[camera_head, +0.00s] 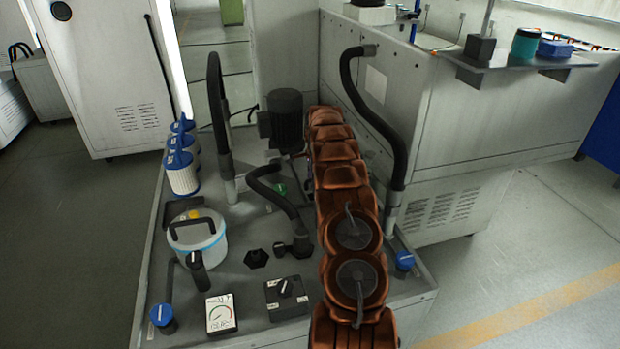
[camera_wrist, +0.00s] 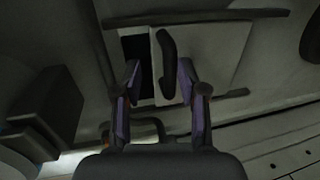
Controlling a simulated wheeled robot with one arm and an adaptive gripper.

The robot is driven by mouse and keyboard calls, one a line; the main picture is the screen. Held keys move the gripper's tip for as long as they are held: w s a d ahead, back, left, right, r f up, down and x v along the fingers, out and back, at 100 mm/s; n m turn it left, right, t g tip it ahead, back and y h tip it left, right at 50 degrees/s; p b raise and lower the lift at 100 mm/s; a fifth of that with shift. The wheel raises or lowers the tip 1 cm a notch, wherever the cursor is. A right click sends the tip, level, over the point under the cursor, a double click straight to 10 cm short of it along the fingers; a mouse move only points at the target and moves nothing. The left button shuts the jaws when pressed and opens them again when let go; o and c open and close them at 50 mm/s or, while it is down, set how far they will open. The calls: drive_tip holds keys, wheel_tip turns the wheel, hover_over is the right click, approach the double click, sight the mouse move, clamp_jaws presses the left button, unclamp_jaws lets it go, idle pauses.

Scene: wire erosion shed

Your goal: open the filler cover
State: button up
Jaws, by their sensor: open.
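In the wrist view a pale flat panel (camera_wrist: 215,45), which looks like the filler cover, sits between two dark rails. A dark upright handle (camera_wrist: 166,50) stands on it. A dark gap (camera_wrist: 135,62) shows along the panel's left side, so it looks partly slid to the right. My gripper (camera_wrist: 158,78) is open, with one purple-padded finger on each side of the handle's lower part. I cannot tell whether either finger touches it. In the head view my copper-coloured arm reaches away over the tank unit, and I cannot make out the gripper or cover there.
The tank unit's top (camera_head: 237,270) carries a black motor (camera_head: 286,118), white filters (camera_head: 181,172), a pail (camera_head: 197,240), a gauge (camera_head: 221,314) and black hoses (camera_head: 375,130). A grey machine cabinet (camera_head: 460,115) stands right of my arm. In the wrist view a dark block (camera_wrist: 45,108) stands left.

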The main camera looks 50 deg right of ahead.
drive_tip(key=shift+w+r, duration=0.1)
drive_tip(key=shift+r, duration=0.05)
drive_tip(key=v, duration=1.1)
drive_tip(key=shift+r, duration=0.35)
drive_tip(key=shift+a, duration=0.1)
